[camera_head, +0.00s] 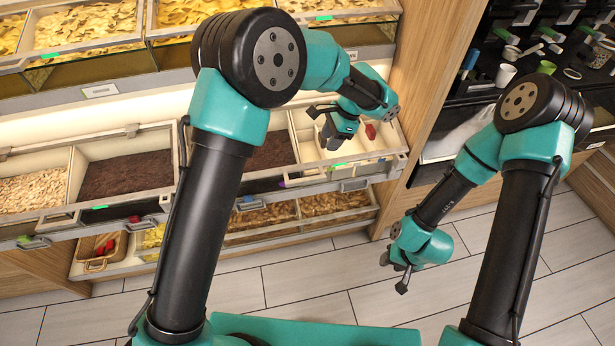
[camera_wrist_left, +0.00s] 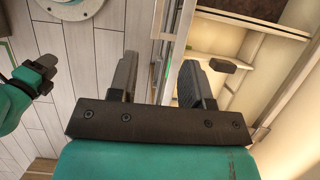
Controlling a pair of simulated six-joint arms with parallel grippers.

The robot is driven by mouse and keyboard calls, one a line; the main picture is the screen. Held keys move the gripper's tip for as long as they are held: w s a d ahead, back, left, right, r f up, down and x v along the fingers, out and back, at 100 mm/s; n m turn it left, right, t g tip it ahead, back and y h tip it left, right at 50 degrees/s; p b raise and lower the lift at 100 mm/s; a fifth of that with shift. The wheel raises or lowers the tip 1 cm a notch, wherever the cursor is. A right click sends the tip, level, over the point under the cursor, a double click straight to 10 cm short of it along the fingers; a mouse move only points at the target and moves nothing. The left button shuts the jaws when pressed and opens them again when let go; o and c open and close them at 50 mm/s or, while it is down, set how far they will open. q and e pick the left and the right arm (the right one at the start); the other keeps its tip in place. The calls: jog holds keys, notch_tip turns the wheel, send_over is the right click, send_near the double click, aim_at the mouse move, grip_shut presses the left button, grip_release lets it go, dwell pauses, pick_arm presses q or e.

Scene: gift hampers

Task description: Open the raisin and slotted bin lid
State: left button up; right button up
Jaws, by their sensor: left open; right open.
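The raisin and slotted bin sits at the right of the middle shelf. Its dark raisin section (camera_head: 272,152) is left of a pale compartment section (camera_head: 309,142) with a few small coloured items. I cannot tell its clear lid apart well; a small dark handle (camera_wrist_left: 222,65) shows beside my fingers in the left wrist view. My left gripper (camera_head: 322,125) is open above the pale section; its two fingers (camera_wrist_left: 160,82) have nothing between them. My right gripper (camera_head: 396,273) is open and empty over the floor, right of the shelves.
A bin of oats (camera_head: 34,188) and another dark bin (camera_head: 125,174) stand left on the same shelf. Lower bins (camera_head: 335,203) lie beneath and pasta bins (camera_head: 88,25) above. A wooden post (camera_head: 432,65) borders the shelf on the right. The tiled floor (camera_head: 300,285) is clear.

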aim_at(307, 179)
pick_arm(q)
jog(key=x, duration=1.7)
jog(key=shift+f, duration=0.3)
jog(key=shift+c, duration=0.4)
grip_shut()
